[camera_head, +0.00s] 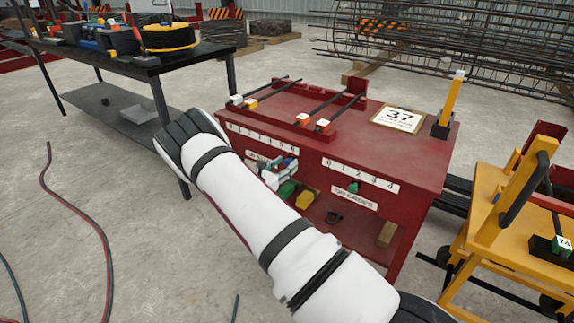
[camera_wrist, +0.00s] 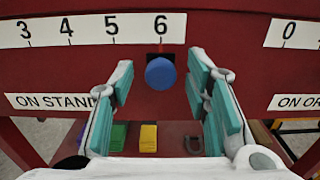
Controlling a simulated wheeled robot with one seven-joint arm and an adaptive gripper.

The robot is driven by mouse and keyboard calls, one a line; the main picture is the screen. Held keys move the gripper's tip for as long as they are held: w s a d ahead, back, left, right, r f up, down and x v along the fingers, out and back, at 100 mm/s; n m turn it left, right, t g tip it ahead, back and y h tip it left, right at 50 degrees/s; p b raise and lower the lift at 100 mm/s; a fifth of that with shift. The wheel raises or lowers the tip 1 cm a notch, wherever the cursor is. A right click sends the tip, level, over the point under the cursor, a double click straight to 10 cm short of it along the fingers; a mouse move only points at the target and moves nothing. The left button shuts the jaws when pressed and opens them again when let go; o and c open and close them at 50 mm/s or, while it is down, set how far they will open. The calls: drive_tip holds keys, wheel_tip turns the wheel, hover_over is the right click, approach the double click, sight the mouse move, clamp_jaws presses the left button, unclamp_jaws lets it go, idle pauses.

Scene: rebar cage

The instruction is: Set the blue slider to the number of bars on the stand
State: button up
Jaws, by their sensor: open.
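The blue slider (camera_wrist: 160,73) is a round knob below the 6 on the number strip (camera_wrist: 100,30) of the red stand, above and right of the ON STAND label (camera_wrist: 50,102). My gripper (camera_wrist: 160,84) is open, with a teal-padded finger on each side of the knob and a gap on both sides. Several dark bars with coloured end caps (camera_head: 302,118) lie on top of the red stand (camera_head: 395,155), in two spaced groups.
A green slider (camera_head: 353,187) sits under a second number strip, above the ON ORDER label. Green and yellow blocks (camera_wrist: 149,137) lie on the shelf below. A yellow cart (camera_head: 490,235) stands at right, a black table (camera_head: 140,62) at left.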

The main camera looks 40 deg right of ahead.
drive_tip(key=shift+x, duration=1)
